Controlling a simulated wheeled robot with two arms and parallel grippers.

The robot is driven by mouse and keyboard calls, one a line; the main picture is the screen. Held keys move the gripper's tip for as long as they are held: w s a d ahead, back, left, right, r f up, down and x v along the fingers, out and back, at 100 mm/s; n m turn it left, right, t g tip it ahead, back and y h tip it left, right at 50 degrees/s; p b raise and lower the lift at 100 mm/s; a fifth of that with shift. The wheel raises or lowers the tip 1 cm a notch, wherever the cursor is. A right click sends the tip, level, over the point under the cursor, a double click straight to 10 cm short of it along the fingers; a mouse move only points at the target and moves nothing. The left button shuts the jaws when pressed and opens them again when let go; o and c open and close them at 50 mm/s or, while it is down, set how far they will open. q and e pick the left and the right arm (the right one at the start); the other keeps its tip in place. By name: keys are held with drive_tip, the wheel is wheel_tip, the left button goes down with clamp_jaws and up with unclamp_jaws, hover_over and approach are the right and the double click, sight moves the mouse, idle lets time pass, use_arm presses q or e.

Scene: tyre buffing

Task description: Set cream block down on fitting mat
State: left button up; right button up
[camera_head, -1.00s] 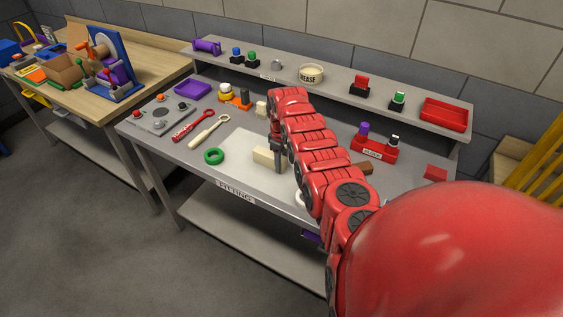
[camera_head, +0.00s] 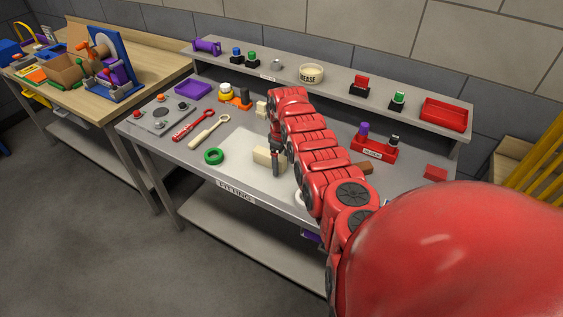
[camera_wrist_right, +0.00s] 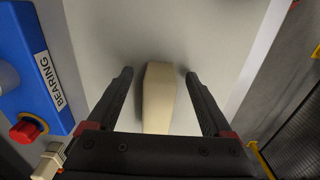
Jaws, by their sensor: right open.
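The cream block (camera_head: 263,157) rests on the pale fitting mat (camera_head: 240,158) at the front of the grey bench. My right gripper (camera_head: 277,170) reaches down at the block's right end and hides part of it. In the right wrist view the cream block (camera_wrist_right: 159,97) lies between the two black fingers of my right gripper (camera_wrist_right: 157,75). The fingers are open, with a gap on both sides of the block. The mat (camera_wrist_right: 185,30) shows around it. My left gripper is not in view.
A green ring (camera_head: 214,156) lies left of the block. A cream-handled wrench (camera_head: 207,133) and a red tool (camera_head: 192,126) lie further left. A red holder (camera_head: 374,147) stands to the right. A blue unit labelled BEARING (camera_wrist_right: 35,70) is beside the mat in the wrist view.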

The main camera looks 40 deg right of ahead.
idle(0.3)
drive_tip(key=shift+r, duration=3.75)
